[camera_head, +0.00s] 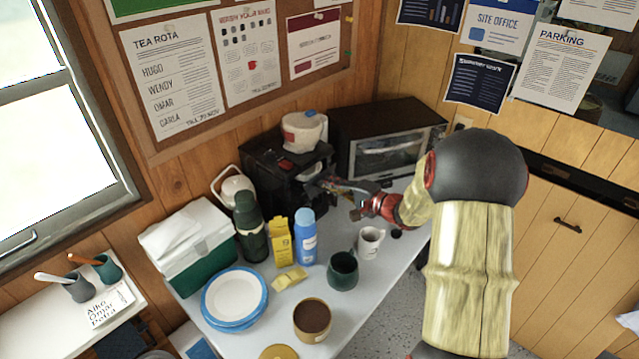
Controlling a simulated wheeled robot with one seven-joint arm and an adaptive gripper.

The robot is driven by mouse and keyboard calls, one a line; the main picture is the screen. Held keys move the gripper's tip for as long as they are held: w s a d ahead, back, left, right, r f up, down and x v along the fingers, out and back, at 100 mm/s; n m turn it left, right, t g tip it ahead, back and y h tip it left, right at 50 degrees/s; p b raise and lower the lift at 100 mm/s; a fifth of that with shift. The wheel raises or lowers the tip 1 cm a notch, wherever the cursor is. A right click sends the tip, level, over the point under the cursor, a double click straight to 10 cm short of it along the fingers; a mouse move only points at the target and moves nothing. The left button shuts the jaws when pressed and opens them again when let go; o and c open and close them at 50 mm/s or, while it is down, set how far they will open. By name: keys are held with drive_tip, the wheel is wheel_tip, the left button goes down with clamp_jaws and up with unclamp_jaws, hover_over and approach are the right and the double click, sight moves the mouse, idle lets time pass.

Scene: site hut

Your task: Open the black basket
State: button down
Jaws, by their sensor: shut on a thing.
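The black basket (298,194) belongs to a black box-shaped appliance (262,172) at the back of the table, left of the oven. My gripper (318,186) is at the front of the appliance, reaching in from the right. Its jaws are shut on the basket's handle, which is mostly hidden by the fingers. How far the basket stands out of its housing cannot be told from this view.
A white jug-like item (303,132) stands on the appliance. A black toaster oven (385,155) is to its right. A dark green flask (250,228), yellow carton (281,243), blue bottle (305,238), dark green mug (343,272) and white mug (370,243) stand in front.

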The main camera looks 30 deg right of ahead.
drive_tip(key=f+b+v, duration=0.1)
drive_tip(key=v, duration=0.7)
drive_tip(key=shift+s+f, duration=0.4)
drive_tip(key=shift+s, duration=0.05)
drive_tip(key=shift+d, duration=0.1)
drive_tip(key=c, duration=2.2)
unclamp_jaws()
drive_tip(key=shift+c, duration=0.2)
drive_tip(key=v, duration=1.2)
